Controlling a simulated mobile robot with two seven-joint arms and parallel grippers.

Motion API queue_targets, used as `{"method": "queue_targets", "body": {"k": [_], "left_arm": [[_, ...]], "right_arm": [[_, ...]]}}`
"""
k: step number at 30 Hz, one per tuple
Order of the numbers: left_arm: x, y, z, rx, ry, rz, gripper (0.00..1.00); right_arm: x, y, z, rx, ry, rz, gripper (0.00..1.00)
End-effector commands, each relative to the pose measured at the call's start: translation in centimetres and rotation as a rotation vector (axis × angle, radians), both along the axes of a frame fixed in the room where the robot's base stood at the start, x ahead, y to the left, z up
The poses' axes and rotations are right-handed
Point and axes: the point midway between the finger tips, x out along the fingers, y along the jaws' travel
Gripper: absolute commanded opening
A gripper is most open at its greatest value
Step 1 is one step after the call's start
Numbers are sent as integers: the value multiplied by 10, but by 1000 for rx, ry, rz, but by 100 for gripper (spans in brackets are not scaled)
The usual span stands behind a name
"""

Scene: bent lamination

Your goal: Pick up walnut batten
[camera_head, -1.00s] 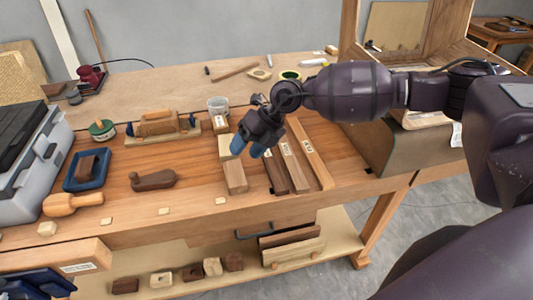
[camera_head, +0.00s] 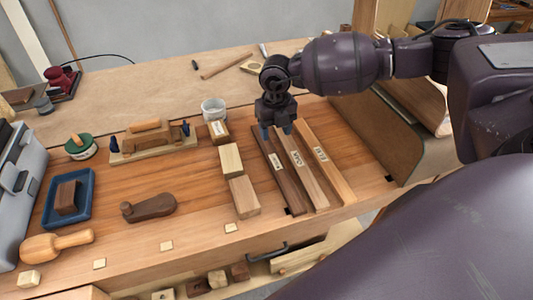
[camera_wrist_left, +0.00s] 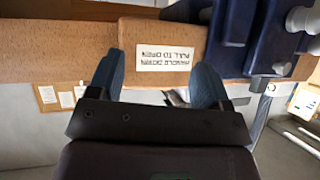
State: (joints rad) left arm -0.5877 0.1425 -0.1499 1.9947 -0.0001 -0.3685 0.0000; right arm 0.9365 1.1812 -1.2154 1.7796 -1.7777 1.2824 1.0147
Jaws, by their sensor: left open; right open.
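Three long battens lie side by side on the bench, each with a small white label. The darkest, leftmost one, which I take as the walnut batten (camera_head: 288,190), is dark brown. Beside it lie a mid-brown batten (camera_head: 309,182) and a pale batten (camera_head: 326,165). My right gripper (camera_head: 278,133) is open and empty, pointing down above the far ends of the dark and middle battens. Its fingers hide part of those ends. My left gripper (camera_wrist_left: 158,82) is open and empty in the left wrist view, before a wooden panel with a printed label (camera_wrist_left: 165,58).
Wooden blocks (camera_head: 244,196) stand close left of the battens, with a white cup (camera_head: 213,109) behind. A dark brown tool (camera_head: 150,207), a blue tray (camera_head: 88,203) and a mallet (camera_head: 57,244) lie further left. A curved brown panel (camera_head: 365,130) stands at right.

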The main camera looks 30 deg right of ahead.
Motion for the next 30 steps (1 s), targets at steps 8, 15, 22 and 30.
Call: {"method": "queue_targets", "body": {"k": [8,15,22,30], "left_arm": [[-12,2,-7,1,27,7,72],[-12,2,-6,1,28,7,72],[-7,1,3,0,16,4,72],[-6,1,6,0,13,4,72]], "right_arm": [[-1,0,-27,0,3,0,55],[-1,1,-55,1,2,1,55],[-2,4,-79,0,2,2,55],[-2,4,-106,0,1,0,55]]}}
